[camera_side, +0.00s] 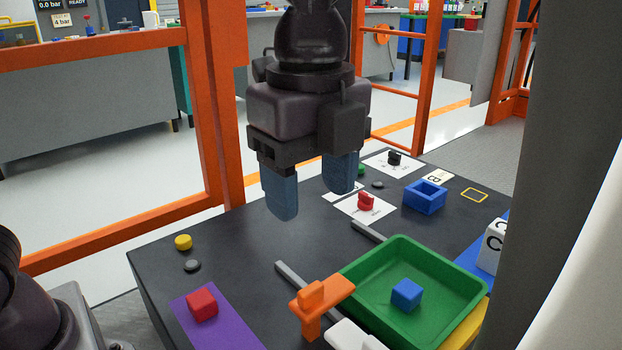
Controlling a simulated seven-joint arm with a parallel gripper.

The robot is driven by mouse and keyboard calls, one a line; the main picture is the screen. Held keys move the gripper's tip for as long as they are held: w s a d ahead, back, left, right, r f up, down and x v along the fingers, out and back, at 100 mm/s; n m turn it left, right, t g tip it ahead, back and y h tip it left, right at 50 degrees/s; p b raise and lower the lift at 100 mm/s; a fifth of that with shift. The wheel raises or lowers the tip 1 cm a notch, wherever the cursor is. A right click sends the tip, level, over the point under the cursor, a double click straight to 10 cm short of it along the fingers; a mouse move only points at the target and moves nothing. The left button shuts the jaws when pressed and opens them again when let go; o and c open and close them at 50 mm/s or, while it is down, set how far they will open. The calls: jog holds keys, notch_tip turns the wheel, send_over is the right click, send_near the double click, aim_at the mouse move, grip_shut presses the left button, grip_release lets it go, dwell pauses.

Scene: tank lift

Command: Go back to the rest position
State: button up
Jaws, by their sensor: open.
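My gripper (311,190) hangs above the back middle of the dark table (235,242), pointing down. Its two blue fingers are apart with nothing between them. The fingertips look clear of the table and of the things on it. Part of my arm shows above it. No object is held.
A green tray (366,297) holds a blue cube (407,295). An orange T-shaped piece (318,300) stands left of it. A red cube (202,305) sits on a purple mat (233,328). A blue open box (425,196) is at the back right. Orange posts (214,100) stand behind.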

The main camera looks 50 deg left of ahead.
jog(key=s+a+n+t, duration=0.2)
jog(key=s+a+n, duration=0.1)
jog(key=a+n, duration=0.3)
jog(key=s+a+f+n+t, duration=0.1)
jog(key=s+a+n, duration=0.3)
jog(key=a+n, duration=0.2)
jog(key=s+a+f+n+t, duration=0.1)
jog(key=s+a+n+t, duration=0.1)
jog(key=s+a+n, duration=0.2)
jog(key=a+n, duration=0.2)
jog(key=a, duration=0.2)
jog(key=shift+t, duration=0.3)
jog(key=shift+f, duration=0.1)
